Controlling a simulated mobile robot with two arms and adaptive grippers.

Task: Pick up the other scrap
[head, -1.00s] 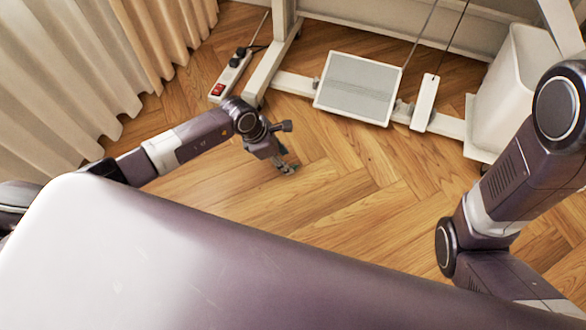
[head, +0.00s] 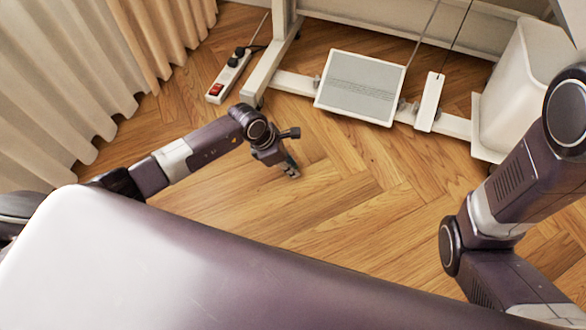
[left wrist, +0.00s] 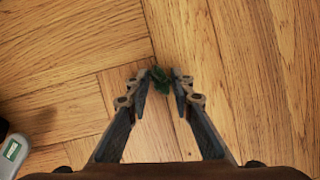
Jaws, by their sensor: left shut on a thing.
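A small dark green scrap (left wrist: 160,78) of crumpled shape lies between my left fingertips in the left wrist view. My left gripper (left wrist: 160,82) is shut on it, with one fingertip on each side. In the head view the left gripper (head: 291,171) points down close to the wooden floor, in front of the white stand. The scrap is too small to make out clearly there. My right arm shows at the right of the head view, but its gripper is out of view.
A power strip (head: 229,76) with a red switch lies behind the left gripper. A white frame holds a grey pedal (head: 360,88). A white bin (head: 522,85) stands at the right and curtains (head: 62,75) hang at the left. The floor (head: 355,205) around the gripper is clear.

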